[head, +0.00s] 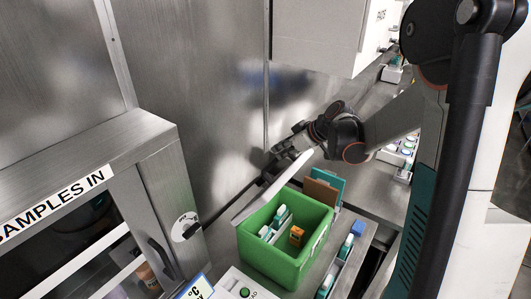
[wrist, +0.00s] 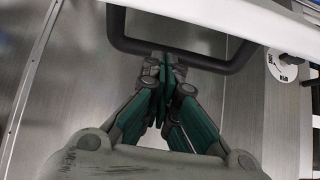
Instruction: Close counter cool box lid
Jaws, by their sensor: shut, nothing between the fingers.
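The cool box is a green open-topped box (head: 285,245) on the counter in the head view, with small cartons and an orange item inside. Its white lid (head: 274,190) stands raised and tilted above the box's back edge. My gripper (head: 268,176) is behind the lid, partly hidden by it. In the wrist view the white lid (wrist: 250,22) crosses the top, with a dark U-shaped handle (wrist: 205,60) below it. My gripper (wrist: 166,68) is shut and empty, its fingertips at the handle's bar. I cannot tell whether they touch it.
A steel cabinet marked "SAMPLES IN" (head: 90,190) stands at left, close to the box. A steel wall (head: 210,90) is behind. A white cabinet (head: 318,35) hangs above. Brown and teal panels (head: 325,183) stand behind the box, and small cartons (head: 346,247) lie to its right.

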